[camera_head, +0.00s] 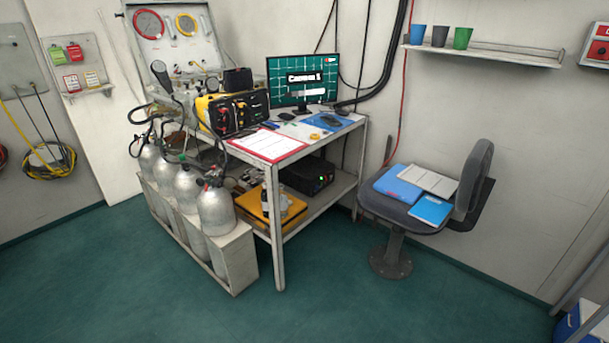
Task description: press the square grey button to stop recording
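I cannot make out a square grey button at this size. A monitor (301,80) with a green grid screen and the label "Camera 1" stands at the back of the desk (278,232). A small red mark shows at the screen's upper right. A yellow and black control unit (232,114) with red knobs sits on the desk to the left of the monitor. A black box (307,176) with a green light sits on the desk's lower shelf. Neither of my grippers is in view.
Several silver gas cylinders (216,208) stand in a rack left of the desk. A grey chair (393,253) holding folders stands to the right. A wall shelf (487,56) with three cups hangs above. The green floor (390,310) in front is clear.

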